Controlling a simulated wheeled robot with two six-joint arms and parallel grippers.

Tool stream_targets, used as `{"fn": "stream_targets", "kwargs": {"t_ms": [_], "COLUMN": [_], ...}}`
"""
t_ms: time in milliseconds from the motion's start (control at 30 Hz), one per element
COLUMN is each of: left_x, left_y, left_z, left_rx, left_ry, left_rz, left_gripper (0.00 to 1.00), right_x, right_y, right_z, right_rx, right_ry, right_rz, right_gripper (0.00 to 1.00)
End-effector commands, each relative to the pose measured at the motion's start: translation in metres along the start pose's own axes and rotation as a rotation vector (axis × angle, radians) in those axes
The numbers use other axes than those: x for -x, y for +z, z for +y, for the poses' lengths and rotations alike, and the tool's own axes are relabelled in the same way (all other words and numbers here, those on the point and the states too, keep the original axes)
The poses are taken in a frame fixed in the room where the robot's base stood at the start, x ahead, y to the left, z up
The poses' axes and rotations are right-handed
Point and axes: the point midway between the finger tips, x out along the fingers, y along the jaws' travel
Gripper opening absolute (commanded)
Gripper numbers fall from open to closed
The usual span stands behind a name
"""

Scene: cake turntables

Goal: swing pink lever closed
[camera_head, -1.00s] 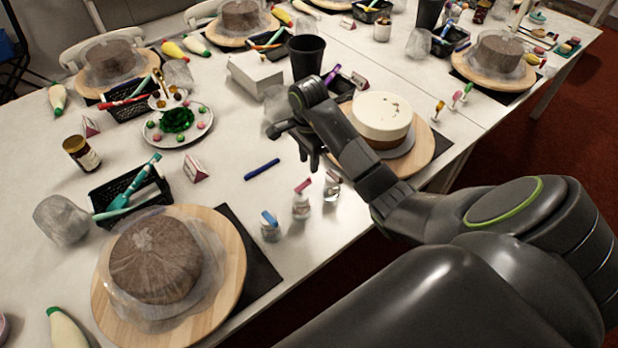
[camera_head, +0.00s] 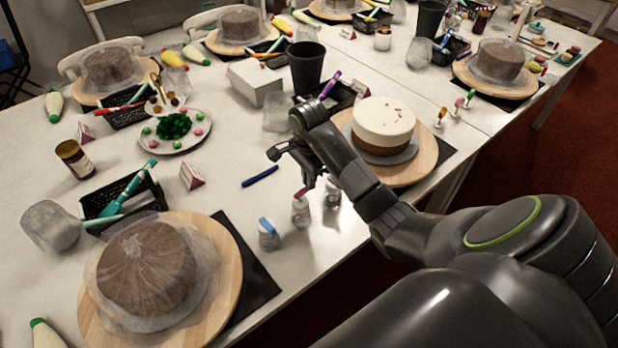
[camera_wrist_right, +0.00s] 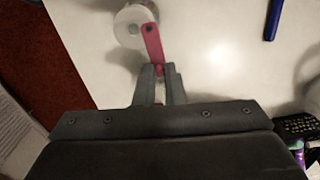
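The pink lever (camera_wrist_right: 152,42) sits on the lid of a small clear jar (camera_wrist_right: 128,28) in the right wrist view. It runs from the lid toward my right gripper (camera_wrist_right: 158,70). In the head view, the jar (camera_head: 300,213) is the middle one of three, and the lever (camera_head: 301,192) shows on its top. My right gripper (camera_head: 284,158) is just above and behind it. The fingertips are close together, with the lever's free end at the narrow gap between them. Whether they grip it cannot be told. My left gripper is out of view.
A blue-topped jar (camera_head: 268,234) stands left of the pink-levered one and another jar (camera_head: 331,192) stands right. A blue pen (camera_head: 260,176) lies behind. A cream-and-brown cake (camera_head: 384,125) on a board and a wrapped cake (camera_head: 147,266) flank the jars.

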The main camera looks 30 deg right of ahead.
Motion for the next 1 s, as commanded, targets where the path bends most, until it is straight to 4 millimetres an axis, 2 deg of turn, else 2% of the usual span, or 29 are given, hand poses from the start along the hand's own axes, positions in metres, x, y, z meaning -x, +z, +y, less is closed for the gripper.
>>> {"fn": "stream_targets", "kwargs": {"t_ms": [467, 667, 1000], "left_x": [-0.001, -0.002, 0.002], "left_y": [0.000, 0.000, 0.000], "left_z": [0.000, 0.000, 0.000], "left_rx": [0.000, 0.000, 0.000], "left_ry": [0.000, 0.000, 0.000], "left_rz": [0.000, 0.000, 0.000], "left_gripper": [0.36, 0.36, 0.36], "right_x": [-0.001, -0.001, 0.000], "right_y": [-0.001, -0.001, 0.002], "right_z": [0.003, 0.009, 0.023], "right_rx": [-0.063, -0.193, -0.508], "right_ry": [0.001, 0.001, 0.001], "right_rz": [0.000, -0.001, -0.005], "right_gripper": [0.00, 0.00, 0.00]}}
